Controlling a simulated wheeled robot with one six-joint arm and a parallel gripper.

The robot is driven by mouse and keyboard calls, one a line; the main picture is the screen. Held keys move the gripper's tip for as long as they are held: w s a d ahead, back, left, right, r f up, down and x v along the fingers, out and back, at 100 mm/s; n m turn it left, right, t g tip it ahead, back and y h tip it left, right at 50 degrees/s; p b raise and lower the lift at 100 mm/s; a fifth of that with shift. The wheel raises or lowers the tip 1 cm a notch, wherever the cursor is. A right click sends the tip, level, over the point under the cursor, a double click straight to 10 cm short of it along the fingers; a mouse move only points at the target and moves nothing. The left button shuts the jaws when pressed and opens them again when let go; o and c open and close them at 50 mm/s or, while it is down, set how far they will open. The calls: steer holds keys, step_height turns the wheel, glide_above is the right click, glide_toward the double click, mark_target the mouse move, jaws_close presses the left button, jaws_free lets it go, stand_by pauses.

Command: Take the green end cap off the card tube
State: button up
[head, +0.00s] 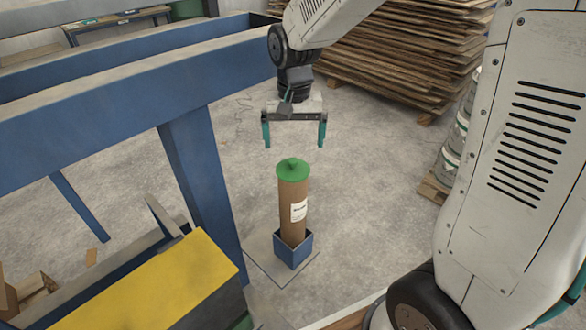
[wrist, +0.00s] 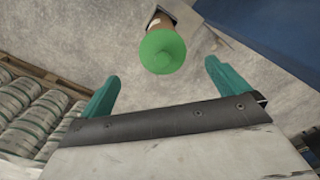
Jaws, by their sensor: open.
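The brown card tube (head: 292,212) stands upright in a blue square holder (head: 293,250) in the head view. It has a white label on its side. There the cap hides most of the tube (wrist: 160,22).
A blue frame (head: 200,165) with beams and legs stands close left of the tube. A yellow-topped block (head: 160,285) is at the front left. Stacked boards (head: 410,60) lie behind on the right. Bare floor lies right of the tube.

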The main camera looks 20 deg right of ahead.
mark_target(293, 160)
steer(key=shift+w+a+f, duration=0.1)
steer(key=shift+w+f, duration=0.3)
steer(key=shift+f, duration=0.4)
steer(key=f, duration=0.7)
steer(key=shift+w+d, duration=0.2)
steer(key=shift+w, duration=0.05)
steer(key=shift+r, duration=0.1)
steer(key=c, duration=0.9)
